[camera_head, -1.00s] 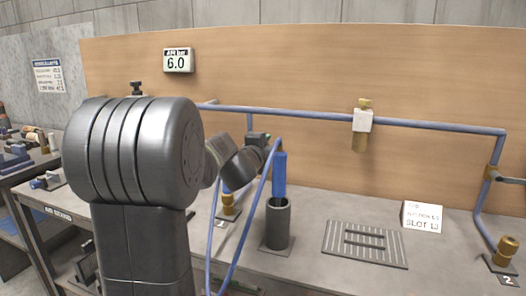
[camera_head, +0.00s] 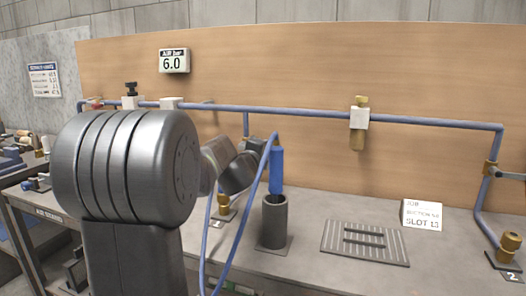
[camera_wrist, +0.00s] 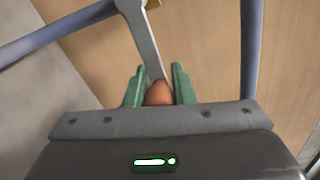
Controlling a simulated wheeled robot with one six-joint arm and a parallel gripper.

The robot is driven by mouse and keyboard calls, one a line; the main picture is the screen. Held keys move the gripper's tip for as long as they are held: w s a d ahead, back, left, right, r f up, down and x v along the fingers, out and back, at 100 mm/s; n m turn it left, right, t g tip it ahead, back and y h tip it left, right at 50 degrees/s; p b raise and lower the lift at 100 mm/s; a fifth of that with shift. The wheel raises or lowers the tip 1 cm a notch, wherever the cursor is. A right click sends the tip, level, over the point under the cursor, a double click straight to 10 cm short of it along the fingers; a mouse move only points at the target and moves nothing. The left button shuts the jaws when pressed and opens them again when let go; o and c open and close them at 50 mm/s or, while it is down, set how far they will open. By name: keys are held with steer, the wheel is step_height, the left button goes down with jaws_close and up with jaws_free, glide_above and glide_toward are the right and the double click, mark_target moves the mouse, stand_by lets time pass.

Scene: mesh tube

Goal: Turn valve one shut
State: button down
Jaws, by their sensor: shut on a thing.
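In the wrist view my gripper (camera_wrist: 158,75) has its green fingers closed around the orange-brown tip (camera_wrist: 159,94) of a flat grey lever (camera_wrist: 143,35). The lever runs up from the fingers to a brass piece (camera_wrist: 152,4) at the top edge, beside a blue pipe (camera_wrist: 60,33). Only part of the valve shows there. In the head view my arm hides the lever and fingers. A brass fitting (camera_head: 223,202) stands low on the bench behind my wrist, and its number tag is partly covered.
A blue tool (camera_head: 276,168) on a blue hose stands over a dark cup (camera_head: 275,222) close right of my wrist. A slotted plate (camera_head: 365,243) and a white card (camera_head: 422,215) lie farther right. A second lever valve (camera_head: 490,168) is at far right.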

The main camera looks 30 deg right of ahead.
steer(key=c, duration=1.2)
jaws_free()
steer(key=shift+f, duration=0.1)
steer(key=shift+c, duration=0.2)
steer(key=v, duration=1.3)
steer(key=shift+s+a+p, duration=0.25)
steer(key=shift+s+p, duration=0.05)
steer(key=shift+p, duration=0.05)
steer(key=x, duration=1.4)
steer(key=shift+a+b, duration=0.1)
steer(key=shift+b, duration=0.2)
